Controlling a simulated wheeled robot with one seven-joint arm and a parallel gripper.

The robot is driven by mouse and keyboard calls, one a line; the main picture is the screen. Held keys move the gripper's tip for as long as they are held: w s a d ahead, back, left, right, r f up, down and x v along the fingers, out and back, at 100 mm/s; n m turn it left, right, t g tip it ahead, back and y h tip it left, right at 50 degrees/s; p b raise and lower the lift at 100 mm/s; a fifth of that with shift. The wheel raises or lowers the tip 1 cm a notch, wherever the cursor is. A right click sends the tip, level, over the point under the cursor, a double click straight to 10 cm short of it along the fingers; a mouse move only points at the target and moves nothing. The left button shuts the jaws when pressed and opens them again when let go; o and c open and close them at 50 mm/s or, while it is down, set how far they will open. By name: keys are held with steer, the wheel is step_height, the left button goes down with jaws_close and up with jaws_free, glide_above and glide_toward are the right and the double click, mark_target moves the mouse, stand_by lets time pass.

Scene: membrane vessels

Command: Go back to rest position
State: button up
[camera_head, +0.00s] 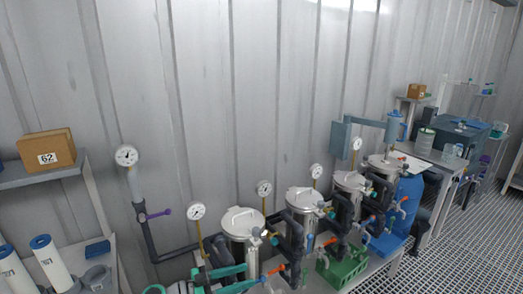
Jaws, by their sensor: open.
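My gripper (254,274) shows at the bottom edge, left of centre. Its two long teal fingers point right and stand apart, with nothing seen between them. They overlap the lower front of the nearest steel vessel (243,226) in the picture; whether they touch it I cannot tell. A white part with teal caps lies left of the fingers and is cut off by the frame edge. Most of my arm is out of view.
Several lidded steel vessels with gauges, dark pipes and coloured valves run rightward along the wall. A green crate (342,270) and blue drum (408,200) stand among them. A shelf with a box (47,149) is at left. Grated floor (470,245) is clear at right.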

steer(key=s+d+f+n+t+y, duration=0.1)
steer(key=s+d+f+n+y, duration=0.15)
steer(key=f, duration=0.45)
steer(key=s+d+f+n+t+y, duration=0.1)
steer(key=s+f+n+y, duration=0.15)
steer(key=f, duration=0.35)
steer(key=s+d+f+n+t+y, duration=0.1)
steer(key=d+f+n, duration=0.15)
steer(key=f, duration=0.45)
steer(key=s+f+n+y, duration=0.55)
steer(key=s+f, duration=0.55)
steer(key=s, duration=0.3)
steer(key=s+a+r+t+y, duration=0.1)
steer(key=s+r+y, duration=0.1)
steer(key=s, duration=0.6)
steer(key=s+r+t+y, duration=0.1)
steer(key=s+r+y, duration=0.15)
steer(key=s, duration=0.55)
steer(key=s+r+t, duration=0.1)
steer(key=s+r, duration=0.4)
steer(key=r, duration=0.4)
steer(key=s+d+r+t, duration=0.1)
steer(key=s+r+t, duration=0.1)
steer(key=s+r, duration=0.4)
step_height(320, 180, up, 3)
steer(key=shift+r+t, duration=0.1)
steer(key=shift+t, duration=0.2)
steer(key=shift+d, duration=0.1)
